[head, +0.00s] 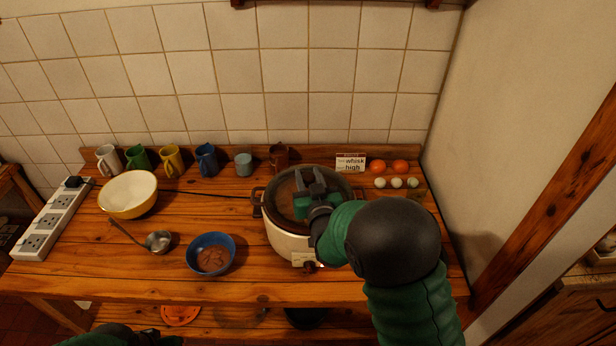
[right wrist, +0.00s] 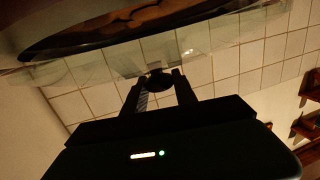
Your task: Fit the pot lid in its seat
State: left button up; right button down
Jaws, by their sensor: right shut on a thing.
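A white pot (head: 287,242) with dark side handles stands on the wooden counter, right of centre. A round glass lid (head: 283,190) is over its mouth. My right gripper (head: 308,186) is above the lid, shut on its dark knob (right wrist: 158,80), which shows between the fingers in the right wrist view. The clear glass of the lid (right wrist: 95,68) spreads behind the knob there. I cannot tell whether the lid touches the pot's rim all round. My arm hides the pot's right side. My left gripper (head: 150,336) is partly visible at the bottom edge; its jaws are unclear.
A blue bowl (head: 211,254), a ladle (head: 157,241), a cream bowl (head: 128,194) and a power strip (head: 50,222) lie to the left. Several mugs (head: 206,158) line the tiled wall. A small sign (head: 350,162), oranges (head: 377,166) and eggs (head: 396,183) are right of the pot.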

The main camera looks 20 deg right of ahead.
jog(key=shift+f+b, duration=0.3)
jog(key=c, duration=0.9)
grip_release()
jog(key=shift+f, duration=0.1)
jog(key=shift+s, duration=0.15)
